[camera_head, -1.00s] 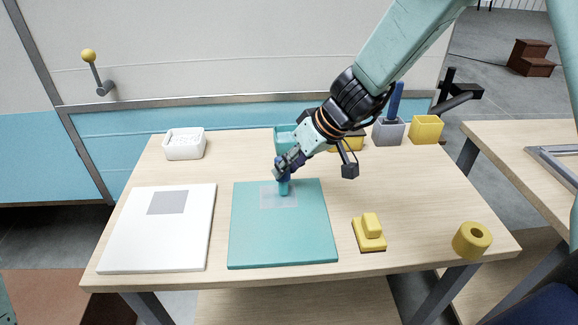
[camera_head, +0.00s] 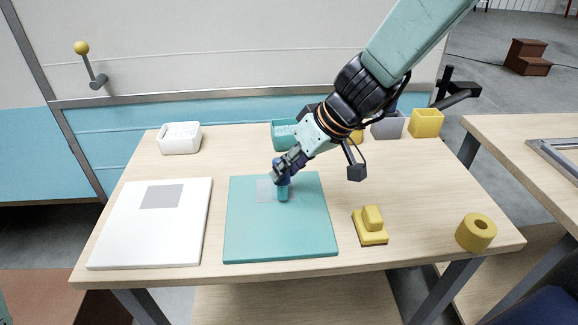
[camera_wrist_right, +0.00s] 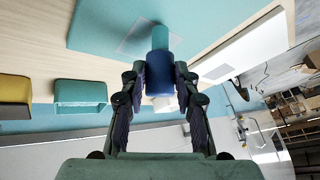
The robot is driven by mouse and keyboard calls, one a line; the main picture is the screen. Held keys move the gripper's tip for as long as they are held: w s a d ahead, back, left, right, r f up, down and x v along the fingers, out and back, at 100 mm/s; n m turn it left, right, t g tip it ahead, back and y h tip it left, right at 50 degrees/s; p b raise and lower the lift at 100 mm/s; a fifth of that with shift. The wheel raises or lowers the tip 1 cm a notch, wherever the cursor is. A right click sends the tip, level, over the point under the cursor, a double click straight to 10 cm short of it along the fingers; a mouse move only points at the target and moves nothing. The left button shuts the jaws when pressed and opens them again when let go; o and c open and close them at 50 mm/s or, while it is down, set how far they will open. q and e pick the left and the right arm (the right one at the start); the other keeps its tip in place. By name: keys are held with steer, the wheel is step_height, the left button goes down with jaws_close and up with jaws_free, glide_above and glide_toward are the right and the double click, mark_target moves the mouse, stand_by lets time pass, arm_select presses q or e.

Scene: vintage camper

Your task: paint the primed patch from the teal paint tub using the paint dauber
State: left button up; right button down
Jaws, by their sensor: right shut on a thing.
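My right gripper (camera_head: 279,170) is shut on the paint dauber (camera_head: 283,190), which has a blue handle and a teal end. The dauber is held roughly upright, end down, at the primed patch (camera_head: 264,191) on the teal panel (camera_head: 280,236). I cannot tell whether its end touches the surface. The pale patch shows clearly left of the dauber; to the right I see mostly teal. The teal paint tub (camera_head: 284,133) stands behind the panel, partly hidden by my right arm. The wrist view also shows the dauber (camera_wrist_right: 159,62) between the fingers. My left gripper is out of view.
A white panel with a grey patch (camera_head: 160,197) lies at left, with a white tub (camera_head: 180,138) behind it. A yellow block (camera_head: 371,227) and yellow ring (camera_head: 476,232) sit at front right. Grey (camera_head: 388,126) and yellow (camera_head: 426,123) tubs stand at back right.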

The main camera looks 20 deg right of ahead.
mark_target(289, 174)
steer(key=shift+r+p, duration=1.85)
steer(key=shift+r, duration=1)
step_height(289, 174, up, 3)
steer(key=shift+r+p, duration=0.1)
steer(key=shift+p, duration=0.9)
